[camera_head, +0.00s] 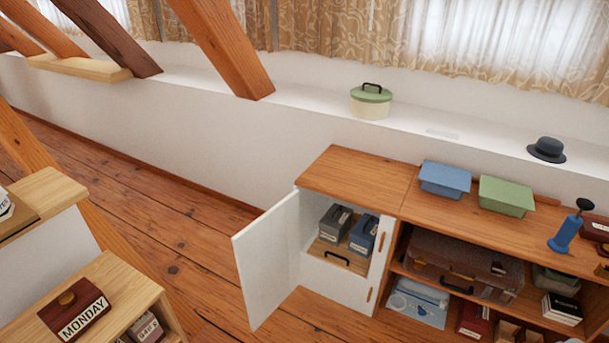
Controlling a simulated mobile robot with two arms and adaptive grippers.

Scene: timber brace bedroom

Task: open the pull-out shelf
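The pull-out shelf (319,248) is a light wooden board inside the white cabinet compartment at the right of centre. A black handle (338,257) is on its front part. A grey box (335,222) and a blue box (362,234) with pale labels stand side by side on the shelf. The shelf appears to sit inside the compartment. The white cabinet door (268,258) stands open, swung out to the left. The shelf's rear is hidden behind the boxes. Neither of my grippers is in view.
The wooden cabinet top (357,174) carries a blue bin (445,179) and a green bin (506,196). Open shelves on the right hold a brown case (465,266). A low wooden unit (123,272) stands at the lower left. Plank floor (180,220) lies clear between.

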